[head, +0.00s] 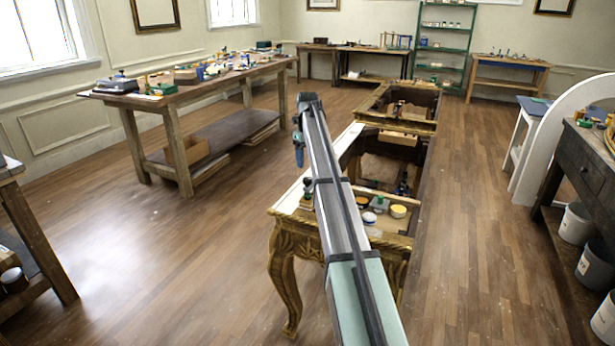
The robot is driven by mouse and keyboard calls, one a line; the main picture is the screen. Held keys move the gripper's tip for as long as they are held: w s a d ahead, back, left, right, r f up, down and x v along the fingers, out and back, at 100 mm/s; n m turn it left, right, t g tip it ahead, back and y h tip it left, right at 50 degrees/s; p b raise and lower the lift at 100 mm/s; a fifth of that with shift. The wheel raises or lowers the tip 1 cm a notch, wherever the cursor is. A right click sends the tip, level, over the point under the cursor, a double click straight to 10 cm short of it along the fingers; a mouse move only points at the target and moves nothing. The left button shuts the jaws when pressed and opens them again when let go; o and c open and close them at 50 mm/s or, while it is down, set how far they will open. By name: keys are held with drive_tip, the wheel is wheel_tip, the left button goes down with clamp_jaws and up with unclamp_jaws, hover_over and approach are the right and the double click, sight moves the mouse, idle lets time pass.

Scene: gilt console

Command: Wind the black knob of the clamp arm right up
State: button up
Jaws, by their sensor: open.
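A gilt console (283,238) with carved legs and an open top runs away from me in the head view. My long arm reaches out over its left side. My gripper (299,162) hangs small at the far end of the arm, open, over the console's left edge. A small dark upright piece with a green part (307,190) stands on that edge below it, apart from it.
Several small pots, one with a yellow lid (398,211), stand on the console's near end. A cluttered workbench (165,100) is at the left, a dark table (590,170) with buckets at the right. Wooden floor is clear on both sides.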

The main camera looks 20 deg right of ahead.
sight(308, 178)
wheel_tip(308, 178, down, 7)
drive_tip(key=shift+f, duration=0.2)
idle(0.4)
drive_tip(key=c, duration=1.1)
